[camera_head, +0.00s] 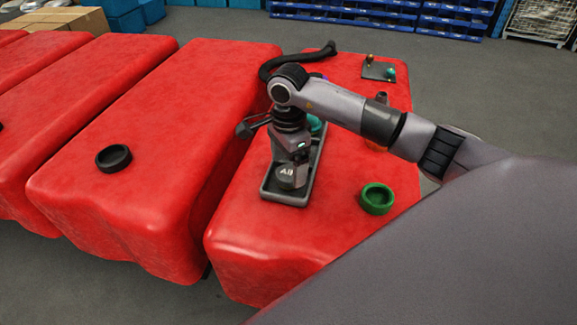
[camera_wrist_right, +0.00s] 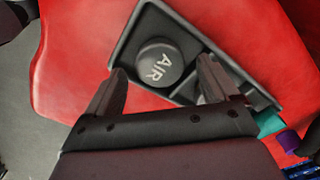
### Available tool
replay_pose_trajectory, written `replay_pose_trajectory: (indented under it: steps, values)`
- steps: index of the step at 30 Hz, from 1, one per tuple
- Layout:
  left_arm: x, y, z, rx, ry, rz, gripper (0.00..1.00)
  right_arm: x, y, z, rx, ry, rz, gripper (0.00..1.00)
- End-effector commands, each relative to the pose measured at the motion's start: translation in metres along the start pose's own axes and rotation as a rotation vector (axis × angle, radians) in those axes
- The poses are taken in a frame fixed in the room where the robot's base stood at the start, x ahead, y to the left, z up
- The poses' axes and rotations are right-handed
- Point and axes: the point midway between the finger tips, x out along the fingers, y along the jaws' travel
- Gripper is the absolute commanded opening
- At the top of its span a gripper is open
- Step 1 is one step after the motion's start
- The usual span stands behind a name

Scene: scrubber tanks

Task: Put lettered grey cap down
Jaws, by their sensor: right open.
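The lettered grey cap (camera_head: 287,177) sits in the near compartment of a dark grey tray (camera_head: 284,199) on the red scrubber tank. In the right wrist view the cap (camera_wrist_right: 159,64) shows its top with the letters "AIR", and the tray (camera_wrist_right: 124,41) has a divider beside it. My right gripper (camera_wrist_right: 163,85) is open, with one finger on either side just short of the cap; no contact shows. In the head view the right gripper (camera_head: 291,160) is right above the cap and hides part of it. The left gripper is not in view.
A green ring (camera_head: 377,199) is right of the tray, and a black ring (camera_head: 114,158) lies on the neighbouring red tank. A teal item (camera_head: 315,123) is at the tray's far end. A black hose and a small dark plate (camera_head: 378,71) with knobs are farther back.

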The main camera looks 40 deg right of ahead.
Motion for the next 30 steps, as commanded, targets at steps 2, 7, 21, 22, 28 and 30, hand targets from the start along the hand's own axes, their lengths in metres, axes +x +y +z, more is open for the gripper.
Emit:
replay_pose_trajectory:
  steps: [2,7,21,22,28,30]
  values:
    - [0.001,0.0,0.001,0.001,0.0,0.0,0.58,-0.018,-0.001,0.0,0.0,0.0,-0.006,0.87]
    - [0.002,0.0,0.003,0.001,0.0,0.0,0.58,-0.056,-0.001,-0.001,0.0,0.001,-0.006,0.87]
    - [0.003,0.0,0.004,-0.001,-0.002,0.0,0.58,-0.106,0.0,0.0,0.0,0.001,0.001,0.87]
    - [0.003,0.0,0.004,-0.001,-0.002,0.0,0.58,-0.106,0.0,0.0,0.0,0.001,0.001,0.87]
    - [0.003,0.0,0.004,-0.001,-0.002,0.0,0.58,-0.106,0.0,0.0,0.0,0.001,0.001,0.87]
    - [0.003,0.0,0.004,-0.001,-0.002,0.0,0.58,-0.106,0.0,0.0,0.0,0.001,0.001,0.87]
